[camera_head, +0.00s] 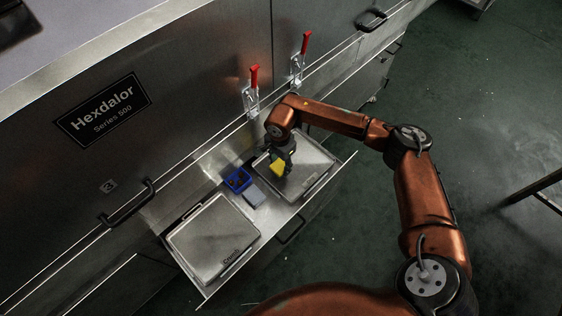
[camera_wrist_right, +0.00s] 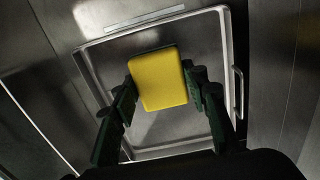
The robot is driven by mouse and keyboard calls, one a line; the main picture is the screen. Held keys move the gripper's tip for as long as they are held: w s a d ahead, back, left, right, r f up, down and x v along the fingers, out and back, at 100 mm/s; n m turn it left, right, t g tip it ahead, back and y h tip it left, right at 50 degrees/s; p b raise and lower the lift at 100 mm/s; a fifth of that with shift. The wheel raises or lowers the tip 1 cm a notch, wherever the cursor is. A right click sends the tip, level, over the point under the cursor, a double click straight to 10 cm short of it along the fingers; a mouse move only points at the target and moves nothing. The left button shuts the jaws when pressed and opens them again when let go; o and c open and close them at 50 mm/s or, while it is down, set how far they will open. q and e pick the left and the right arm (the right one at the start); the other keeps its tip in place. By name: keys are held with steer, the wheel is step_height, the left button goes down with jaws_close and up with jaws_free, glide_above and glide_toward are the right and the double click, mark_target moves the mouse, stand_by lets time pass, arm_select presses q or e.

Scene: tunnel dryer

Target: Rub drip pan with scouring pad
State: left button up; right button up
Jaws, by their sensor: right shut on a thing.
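My right gripper (camera_head: 284,160) is shut on a yellow pad (camera_head: 277,168), which I take to be the scouring pad, and holds it over a metal pan in the drawer's right part. In the right wrist view the yellow pad (camera_wrist_right: 158,78) sits between the two dark fingers of the right gripper (camera_wrist_right: 160,88). Behind it is the shallow pan (camera_wrist_right: 215,40) with a raised rim and a side handle. Whether the pad touches the pan's floor I cannot tell. A second pan (camera_head: 212,238), with lettering on its front edge, lies at the drawer's left. My left gripper is not in view.
The pans lie in a pulled-out drawer (camera_head: 201,291) of the steel dryer. A blue container (camera_head: 237,179) and a grey block (camera_head: 255,195) sit between them. Red-handled clamps (camera_head: 253,78) stand on the ledge behind. Green floor is open at the right.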

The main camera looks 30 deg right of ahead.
steer(key=shift+r+p, duration=0.4)
steer(key=shift+r, duration=0.9)
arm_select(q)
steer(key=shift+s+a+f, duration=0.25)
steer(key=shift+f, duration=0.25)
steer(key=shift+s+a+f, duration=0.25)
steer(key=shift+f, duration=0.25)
arm_select(e)
steer(key=shift+f, duration=0.1)
